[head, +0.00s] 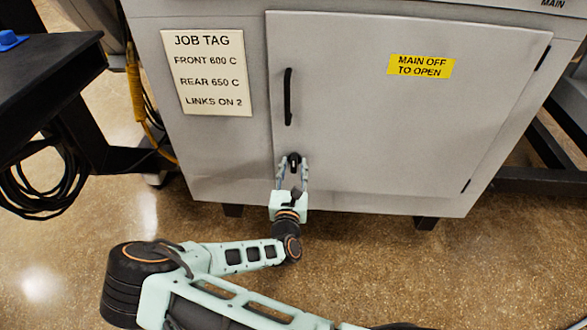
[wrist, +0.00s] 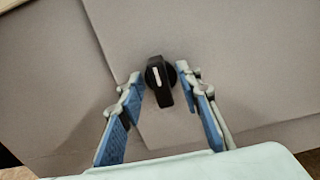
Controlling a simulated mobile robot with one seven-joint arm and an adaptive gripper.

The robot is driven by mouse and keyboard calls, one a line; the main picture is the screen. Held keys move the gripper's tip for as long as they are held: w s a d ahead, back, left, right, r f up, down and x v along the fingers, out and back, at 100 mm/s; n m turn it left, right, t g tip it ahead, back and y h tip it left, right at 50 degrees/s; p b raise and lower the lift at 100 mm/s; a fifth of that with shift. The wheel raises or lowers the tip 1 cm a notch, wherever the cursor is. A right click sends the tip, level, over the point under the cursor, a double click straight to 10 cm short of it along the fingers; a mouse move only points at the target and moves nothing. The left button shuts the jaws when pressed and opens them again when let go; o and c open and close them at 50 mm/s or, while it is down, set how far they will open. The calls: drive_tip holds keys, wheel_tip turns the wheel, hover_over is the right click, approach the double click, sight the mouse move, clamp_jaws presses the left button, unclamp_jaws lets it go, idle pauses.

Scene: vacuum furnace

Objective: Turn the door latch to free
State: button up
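The door latch (head: 293,161) is a small black knob low on the left edge of the grey cabinet door (head: 400,120). In the wrist view the latch (wrist: 160,80) shows a white mark on its round head, and its grip points mostly downward in the picture. My gripper (head: 292,165) is at the latch, with one finger on either side. In the wrist view my gripper (wrist: 160,82) has its blue-padded fingers apart, with visible gaps between them and the latch. The door looks closed.
A black bar handle (head: 288,97) is above the latch. A yellow label (head: 420,66) on the door reads "MAIN OFF TO OPEN". A job tag (head: 208,73) is on the panel at left. A black table (head: 45,85) with coiled cables (head: 40,190) stands further left.

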clamp_jaws()
drive_tip(key=shift+r+p, duration=0.1)
drive_tip(key=shift+p, duration=0.25)
drive_tip(key=m+p, duration=0.1)
drive_tip(key=p, duration=0.1)
drive_tip(key=shift+d+r+m+p, duration=0.1)
drive_tip(key=shift+r+m+p, duration=0.1)
drive_tip(key=shift+m+p, duration=0.2)
drive_tip(key=m+p, duration=0.2)
drive_tip(key=p, duration=0.1)
drive_tip(key=shift+d, duration=0.1)
drive_tip(key=m+p, duration=0.1)
drive_tip(key=m, duration=0.1)
drive_tip(key=m+p, duration=0.3)
drive_tip(key=shift+d+f+m, duration=0.1)
drive_tip(key=shift+f+m, duration=0.15)
drive_tip(key=shift+m, duration=0.15)
drive_tip(key=m, duration=0.2)
drive_tip(key=m+p, duration=0.1)
drive_tip(key=m, duration=0.1)
drive_tip(key=m+p, duration=0.1)
drive_tip(key=m, duration=0.1)
drive_tip(key=shift+f, duration=0.3)
drive_tip(key=shift+m, duration=0.3)
